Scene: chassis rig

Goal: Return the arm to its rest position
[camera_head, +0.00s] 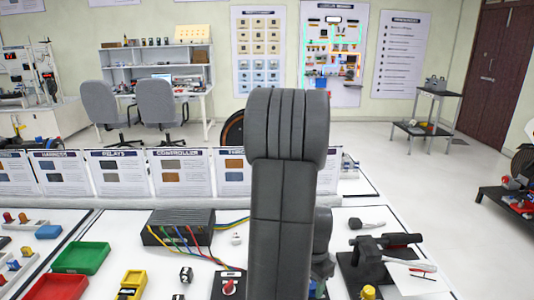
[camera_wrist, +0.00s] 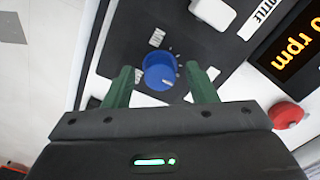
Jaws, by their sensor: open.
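My gripper (camera_wrist: 162,88) shows in the wrist view with two green fingers spread apart. It is open, with nothing held between the fingers. A blue knob (camera_wrist: 160,72) on a dark panel (camera_wrist: 115,45) lies between and just beyond the fingertips. I cannot tell whether the fingers touch it. In the head view my dark grey arm rises in the middle and hides part of the bench. My gripper is not visible there.
A red button (camera_wrist: 286,114) and an orange rpm display (camera_wrist: 295,50) are right of the knob. On the bench (camera_head: 130,262) are a black box with coloured wires (camera_head: 178,227), a green tray (camera_head: 82,258) and a red tray (camera_head: 58,287). Upright cards (camera_head: 118,172) line its back.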

